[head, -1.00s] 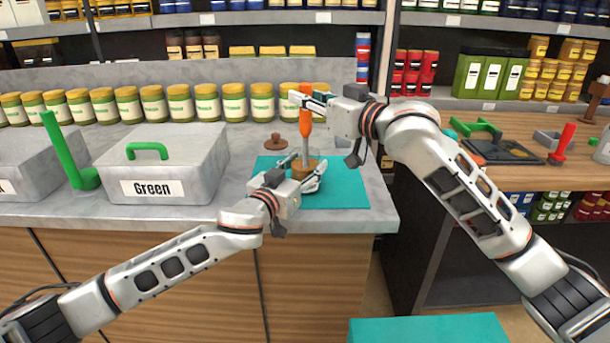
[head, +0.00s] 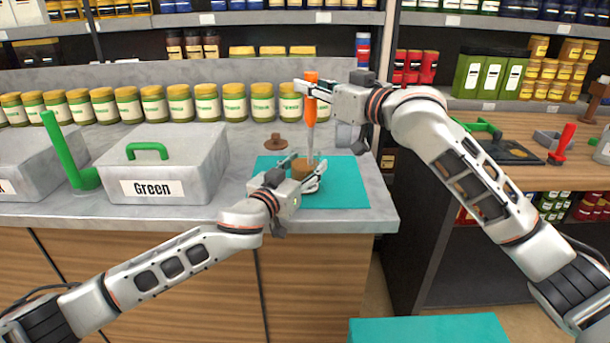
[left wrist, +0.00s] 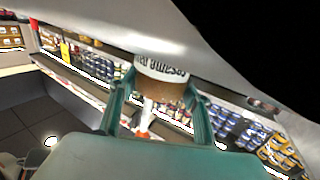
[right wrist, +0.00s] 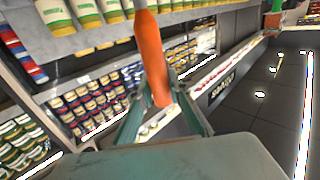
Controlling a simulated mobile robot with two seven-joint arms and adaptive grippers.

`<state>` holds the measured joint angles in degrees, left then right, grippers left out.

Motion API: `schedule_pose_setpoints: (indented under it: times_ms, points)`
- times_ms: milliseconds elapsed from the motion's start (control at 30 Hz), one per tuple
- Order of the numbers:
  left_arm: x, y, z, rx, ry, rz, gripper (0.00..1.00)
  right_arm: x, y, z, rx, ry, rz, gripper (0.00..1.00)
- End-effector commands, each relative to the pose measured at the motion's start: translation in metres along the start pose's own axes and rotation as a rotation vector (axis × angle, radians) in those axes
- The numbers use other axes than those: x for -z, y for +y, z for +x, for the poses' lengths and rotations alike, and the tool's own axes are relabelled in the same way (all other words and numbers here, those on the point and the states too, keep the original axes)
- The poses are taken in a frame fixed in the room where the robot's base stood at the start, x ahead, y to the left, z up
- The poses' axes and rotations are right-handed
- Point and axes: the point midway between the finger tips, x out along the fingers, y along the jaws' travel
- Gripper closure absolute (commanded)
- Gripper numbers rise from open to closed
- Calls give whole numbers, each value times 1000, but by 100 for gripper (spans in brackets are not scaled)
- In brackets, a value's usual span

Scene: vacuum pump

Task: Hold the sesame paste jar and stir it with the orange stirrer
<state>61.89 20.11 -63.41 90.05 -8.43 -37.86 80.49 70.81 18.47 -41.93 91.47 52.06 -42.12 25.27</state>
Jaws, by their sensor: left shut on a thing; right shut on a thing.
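The sesame paste jar (head: 303,171) stands on the teal mat, small and brown, partly hidden by my left gripper (head: 304,173). That gripper is shut on the jar; in the left wrist view the jar (left wrist: 160,82) sits between the fingers, its label upside down. The orange stirrer (head: 311,100) is nearly upright, its pale rod reaching down to the jar's mouth. My right gripper (head: 305,90) is shut on the orange handle, which shows large in the right wrist view (right wrist: 151,60). The rod's tip is hidden at the jar.
The teal mat (head: 348,193) lies near the counter's right end. A brown lid (head: 280,143) lies behind it. Several yellow-lidded jars (head: 180,102) line the back.

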Motion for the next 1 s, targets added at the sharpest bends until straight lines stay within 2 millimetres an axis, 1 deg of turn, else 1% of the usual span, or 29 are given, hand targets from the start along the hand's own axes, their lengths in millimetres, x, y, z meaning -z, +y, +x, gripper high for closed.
schedule_pose_setpoints:
  times_ms: [33,1000]
  points:
    - [0,0,0,0,0,0,84,5,-1,0,1,3,0,100]
    - [0,0,0,0,0,0,84,74,-7,6,1,1,0,100]
